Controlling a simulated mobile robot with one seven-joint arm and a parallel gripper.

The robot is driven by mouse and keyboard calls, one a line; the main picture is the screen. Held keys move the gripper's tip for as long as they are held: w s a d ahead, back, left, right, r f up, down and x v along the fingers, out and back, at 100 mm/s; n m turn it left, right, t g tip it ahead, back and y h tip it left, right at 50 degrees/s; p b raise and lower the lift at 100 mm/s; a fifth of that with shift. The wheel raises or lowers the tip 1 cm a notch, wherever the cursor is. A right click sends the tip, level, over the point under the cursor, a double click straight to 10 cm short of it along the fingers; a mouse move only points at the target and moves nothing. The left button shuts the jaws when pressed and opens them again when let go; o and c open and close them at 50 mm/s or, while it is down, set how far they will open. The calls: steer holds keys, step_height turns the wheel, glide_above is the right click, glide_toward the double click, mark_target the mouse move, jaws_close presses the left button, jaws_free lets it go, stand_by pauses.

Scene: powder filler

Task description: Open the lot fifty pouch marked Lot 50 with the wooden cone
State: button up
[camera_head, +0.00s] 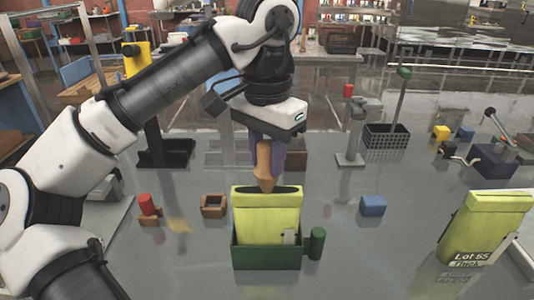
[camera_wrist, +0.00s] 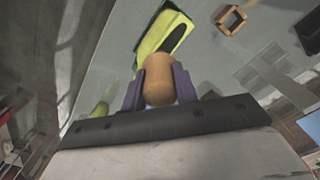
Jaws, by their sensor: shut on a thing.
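My gripper (camera_head: 265,150) is shut on the wooden cone (camera_head: 264,178), which points down. The cone tip is at or just above the mouth of a yellow-green pouch (camera_head: 262,215); I cannot tell if it touches. The pouch stands upright in a green holder (camera_head: 255,256), and its mouth shows as a dark gap. Its lot mark cannot be read. In the wrist view the cone (camera_wrist: 160,85) sits between my fingers, with the pouch (camera_wrist: 152,45) and its dark mouth beyond. Another yellow-green pouch (camera_head: 484,225) at the right is marked Lot 55.
A green cylinder (camera_head: 317,243) stands beside the holder. A wooden square ring (camera_head: 214,206), a red-topped piece (camera_head: 147,206) and a blue block (camera_head: 373,206) are on the table. A grey stand (camera_head: 352,135) and a dark basket (camera_head: 386,136) are behind. The table between them is clear.

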step_height(320, 180, up, 6)
steer(key=p, duration=0.7)
steer(key=shift+w+d+f, duration=0.1)
stand_by(1.1)
